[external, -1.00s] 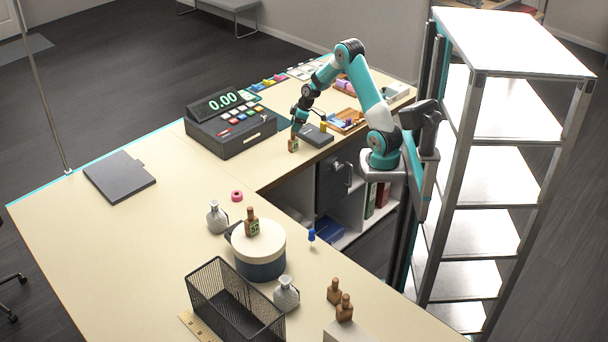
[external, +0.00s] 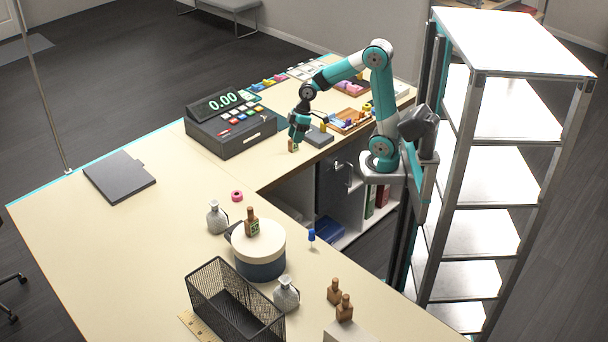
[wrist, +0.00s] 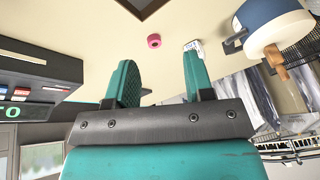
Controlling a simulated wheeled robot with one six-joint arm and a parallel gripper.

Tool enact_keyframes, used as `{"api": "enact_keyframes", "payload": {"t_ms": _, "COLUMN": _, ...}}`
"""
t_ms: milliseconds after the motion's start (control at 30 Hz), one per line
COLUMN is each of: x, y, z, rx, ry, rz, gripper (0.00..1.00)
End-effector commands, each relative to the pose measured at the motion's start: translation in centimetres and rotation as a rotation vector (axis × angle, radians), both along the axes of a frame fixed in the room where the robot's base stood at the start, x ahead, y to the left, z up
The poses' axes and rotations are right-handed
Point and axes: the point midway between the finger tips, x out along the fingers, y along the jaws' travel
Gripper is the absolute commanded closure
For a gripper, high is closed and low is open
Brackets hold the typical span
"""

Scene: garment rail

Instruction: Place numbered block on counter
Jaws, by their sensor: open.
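A similar block (external: 252,223) with a green number label stands on a round cream-lidded box (external: 262,262).
The cash register (external: 232,132) stands left of my gripper, and a dark flat box (external: 317,136) lies close on its right. A pink tape roll (external: 237,196), a silver bottle (external: 216,218) and a wire basket (external: 235,300) stand nearer. The left counter is mostly clear.

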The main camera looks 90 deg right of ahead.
Motion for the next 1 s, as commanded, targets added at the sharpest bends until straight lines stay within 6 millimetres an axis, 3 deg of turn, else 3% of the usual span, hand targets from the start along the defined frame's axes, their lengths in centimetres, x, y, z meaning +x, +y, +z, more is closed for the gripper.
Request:
{"api": "enact_keyframes", "payload": {"t_ms": 33, "x": -1.7, "y": 4.6, "z": 0.7, "rx": 0.014, "ry": 0.016, "rz": 0.071, "gripper": 0.52}}
{"api": "enact_keyframes", "payload": {"t_ms": 100, "x": -4.8, "y": 9.5, "z": 1.3, "rx": 0.035, "ry": 0.053, "rz": 0.139, "gripper": 0.52}}
{"api": "enact_keyframes", "payload": {"t_ms": 200, "x": -9.5, "y": 14.3, "z": 1.6, "rx": 0.051, "ry": 0.102, "rz": 0.221, "gripper": 0.52}}
{"api": "enact_keyframes", "payload": {"t_ms": 300, "x": -13.4, "y": 17.0, "z": 1.7, "rx": 0.057, "ry": 0.141, "rz": 0.279, "gripper": 0.52}}
{"api": "enact_keyframes", "payload": {"t_ms": 400, "x": -15.8, "y": 18.1, "z": 1.7, "rx": 0.058, "ry": 0.164, "rz": 0.312, "gripper": 0.52}}
{"api": "enact_keyframes", "payload": {"t_ms": 500, "x": -16.8, "y": 18.5, "z": 1.6, "rx": 0.057, "ry": 0.176, "rz": 0.324, "gripper": 0.52}}
{"api": "enact_keyframes", "payload": {"t_ms": 833, "x": -16.8, "y": 18.5, "z": 1.4, "rx": 0.057, "ry": 0.177, "rz": 0.324, "gripper": 0.52}}
{"api": "enact_keyframes", "payload": {"t_ms": 1000, "x": -16.8, "y": 18.5, "z": -1.2, "rx": 0.058, "ry": 0.176, "rz": 0.324, "gripper": 0.52}}
